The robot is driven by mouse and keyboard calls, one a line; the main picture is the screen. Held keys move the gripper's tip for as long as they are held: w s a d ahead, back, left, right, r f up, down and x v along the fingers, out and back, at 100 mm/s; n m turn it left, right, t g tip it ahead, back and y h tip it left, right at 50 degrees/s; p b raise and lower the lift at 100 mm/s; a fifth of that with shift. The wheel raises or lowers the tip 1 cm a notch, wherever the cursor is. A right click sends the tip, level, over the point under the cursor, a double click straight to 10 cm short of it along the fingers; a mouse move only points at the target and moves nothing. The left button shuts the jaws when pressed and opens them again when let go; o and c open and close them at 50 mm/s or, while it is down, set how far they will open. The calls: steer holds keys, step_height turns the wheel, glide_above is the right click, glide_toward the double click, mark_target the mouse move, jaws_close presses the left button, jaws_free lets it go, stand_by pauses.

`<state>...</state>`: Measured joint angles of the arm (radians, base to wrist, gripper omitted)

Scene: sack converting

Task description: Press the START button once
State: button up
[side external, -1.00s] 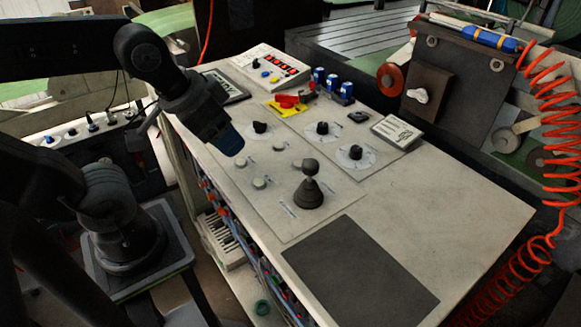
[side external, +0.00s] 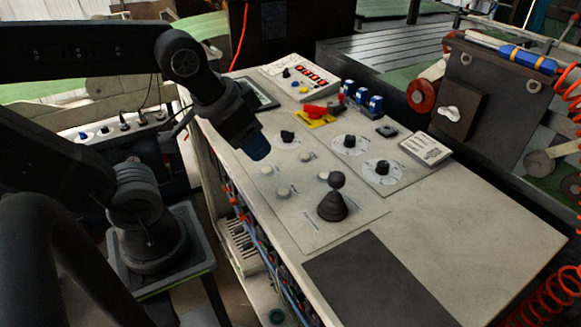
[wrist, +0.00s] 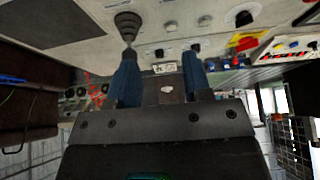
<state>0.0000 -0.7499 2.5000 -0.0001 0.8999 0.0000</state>
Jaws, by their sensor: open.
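The control panel (side external: 300,218) on the bench carries several small pale round buttons, one at its left (side external: 267,170) and one nearer the joystick (side external: 283,192). Their labels are too small to read, so I cannot tell which is START. My gripper (side external: 256,149) is above the panel's left edge, pointing down and apart from the buttons. In the wrist view its two blue fingers (wrist: 160,56) are spread with nothing between them. Pale buttons also show near the top of the wrist view, one right of centre (wrist: 170,27).
A black joystick (side external: 332,205) stands on the panel. Black rotary knobs (side external: 349,141), a red switch on a yellow plate (side external: 318,110) and a white button box (side external: 300,76) lie farther back. A dark mat (side external: 375,284) covers the front. The bench's right side is clear.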

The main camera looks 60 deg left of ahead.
jaws_close()
stand_by(1.4)
